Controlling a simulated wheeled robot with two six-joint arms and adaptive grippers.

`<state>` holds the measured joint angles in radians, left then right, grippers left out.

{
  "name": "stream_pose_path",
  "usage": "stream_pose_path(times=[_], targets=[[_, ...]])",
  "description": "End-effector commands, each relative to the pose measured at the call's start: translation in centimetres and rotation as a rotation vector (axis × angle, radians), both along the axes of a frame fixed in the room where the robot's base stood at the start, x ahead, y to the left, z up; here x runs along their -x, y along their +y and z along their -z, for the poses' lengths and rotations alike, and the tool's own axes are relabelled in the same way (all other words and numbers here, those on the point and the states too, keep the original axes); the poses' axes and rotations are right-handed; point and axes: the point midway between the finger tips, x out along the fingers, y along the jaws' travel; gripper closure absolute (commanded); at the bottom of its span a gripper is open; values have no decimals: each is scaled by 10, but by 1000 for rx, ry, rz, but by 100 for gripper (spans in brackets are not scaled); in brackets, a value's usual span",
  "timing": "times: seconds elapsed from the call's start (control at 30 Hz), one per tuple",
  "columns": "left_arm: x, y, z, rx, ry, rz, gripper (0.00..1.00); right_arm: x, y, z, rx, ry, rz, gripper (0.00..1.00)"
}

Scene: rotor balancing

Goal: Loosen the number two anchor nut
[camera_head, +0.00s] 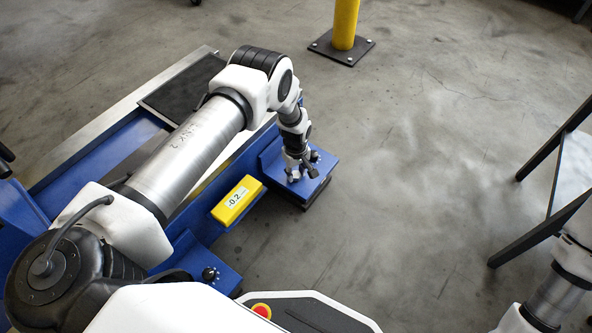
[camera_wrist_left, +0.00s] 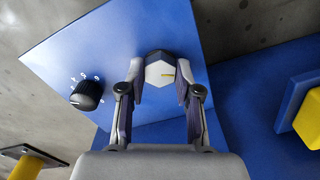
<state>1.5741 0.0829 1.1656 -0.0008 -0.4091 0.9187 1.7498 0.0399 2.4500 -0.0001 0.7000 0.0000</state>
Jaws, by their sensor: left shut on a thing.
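A hex nut (camera_wrist_left: 158,72) with a pale face and a small yellow mark sits on a blue foot plate (camera_wrist_left: 125,35). My left gripper (camera_wrist_left: 160,84) is shut on the nut, a finger on each side of its flats. In the head view the left gripper (camera_head: 297,172) points down at the blue foot plate (camera_head: 322,171) at the machine's far right corner, and hides most of the nut. A black knob (camera_wrist_left: 87,95) with scale marks stands beside the nut. My right arm shows at lower right; its gripper is out of view.
A yellow readout showing -0.2 (camera_head: 237,200) sits on the blue frame (camera_head: 205,222) left of the gripper. A nearer foot carries another black knob (camera_head: 210,274). A yellow post (camera_head: 345,25) stands behind; a dark-framed stand (camera_head: 548,165) is at right. Floor between is clear.

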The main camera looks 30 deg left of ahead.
Motion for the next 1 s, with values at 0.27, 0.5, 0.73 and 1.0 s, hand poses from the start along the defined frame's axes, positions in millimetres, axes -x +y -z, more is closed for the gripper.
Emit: stream_pose_path(times=[0.27, 0.5, 0.73, 1.0], targets=[[-1, 0, -1, 0, -4, -261, 100, 0, 0, -6, 0, 0, 0, 42], [-1, 0, -1, 0, -5, -490, 100, 0, 0, -10, 0, 0, 0, 42], [-1, 0, 0, 1, -3, -708, 100, 0, 0, -13, 0, 0, 0, 42], [-1, 1, 0, 1, -3, -961, 100, 0, 0, -16, 0, 0, 0, 42]])
